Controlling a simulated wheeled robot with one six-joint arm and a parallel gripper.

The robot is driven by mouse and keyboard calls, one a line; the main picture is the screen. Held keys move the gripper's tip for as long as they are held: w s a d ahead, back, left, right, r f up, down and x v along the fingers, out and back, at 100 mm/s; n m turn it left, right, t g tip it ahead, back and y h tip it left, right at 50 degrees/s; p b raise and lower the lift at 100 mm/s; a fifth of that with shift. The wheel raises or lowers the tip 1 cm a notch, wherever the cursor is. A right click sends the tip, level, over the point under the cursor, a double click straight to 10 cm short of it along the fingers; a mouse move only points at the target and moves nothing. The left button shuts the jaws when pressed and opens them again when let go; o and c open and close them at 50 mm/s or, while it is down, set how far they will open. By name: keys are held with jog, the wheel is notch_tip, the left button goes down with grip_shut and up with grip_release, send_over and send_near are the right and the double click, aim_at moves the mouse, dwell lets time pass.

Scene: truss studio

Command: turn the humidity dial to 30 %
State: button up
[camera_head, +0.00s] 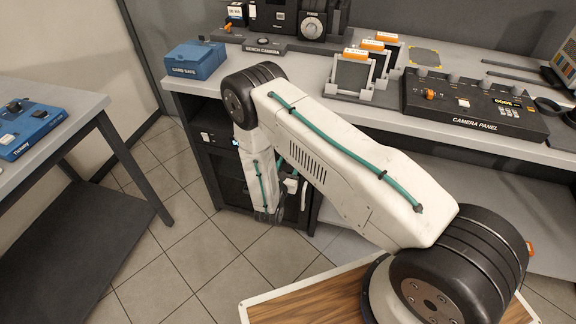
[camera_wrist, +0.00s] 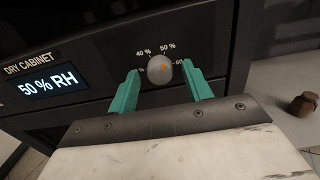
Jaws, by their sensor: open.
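The humidity dial (camera_wrist: 158,69) is a small round grey knob with an orange mark, on the dark front of the dry cabinet (camera_wrist: 85,30). Marks for 40 %, 50 % and 60 % show around it; the mark at its left is partly hidden by a finger. The lit display (camera_wrist: 48,86) reads 50 % RH. My gripper (camera_wrist: 161,71) is open, its teal fingers on either side of the dial; I cannot tell whether they touch it. In the head view the cabinet (camera_head: 225,165) stands under the bench, and my arm hides the dial.
The bench (camera_head: 290,68) above holds a blue card safe box (camera_head: 195,60), a bench camera (camera_head: 285,20), several framed cards and a camera panel (camera_head: 470,105). A side table (camera_head: 75,110) stands at the left. Tiled floor between is clear. A small brown jar (camera_wrist: 303,104) is right of the cabinet.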

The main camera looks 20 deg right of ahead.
jog(key=c, duration=1)
jog(key=n, duration=2.3)
jog(key=shift+r+n, duration=0.15)
jog(key=shift+n, duration=0.25)
